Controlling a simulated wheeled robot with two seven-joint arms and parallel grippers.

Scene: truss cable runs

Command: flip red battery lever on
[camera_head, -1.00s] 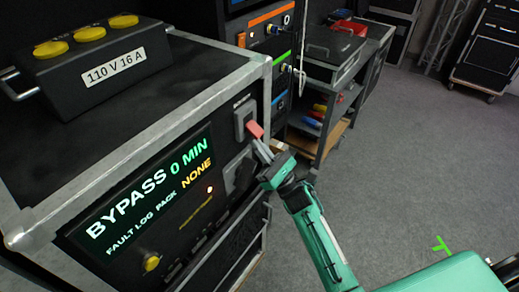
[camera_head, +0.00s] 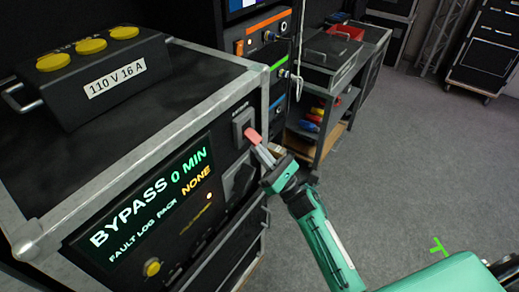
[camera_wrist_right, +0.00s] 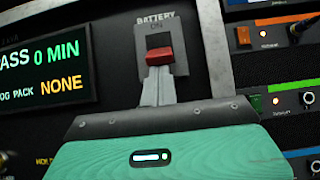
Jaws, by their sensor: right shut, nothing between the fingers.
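The red battery lever (camera_head: 252,135) sticks out from a grey switch plate on the front of the black case. In the right wrist view the lever (camera_wrist_right: 159,56) sits below the words BATTERY and ON, in the lower part of the plate's dark slot. My right gripper (camera_head: 262,153) is shut and empty. Its fingertips are just under the red lever, touching or nearly touching it; I cannot tell which. In the right wrist view the closed fingers (camera_wrist_right: 157,84) cover the bottom of the plate. My left gripper is not in view.
The case display (camera_head: 150,195) reads BYPASS 0 MIN, FAULT LOG PACK NONE. A box with yellow caps (camera_head: 95,75) stands on the case. A rack (camera_head: 270,60) and a shelf trolley (camera_head: 335,95) stand behind. The grey floor (camera_head: 400,170) at right is clear.

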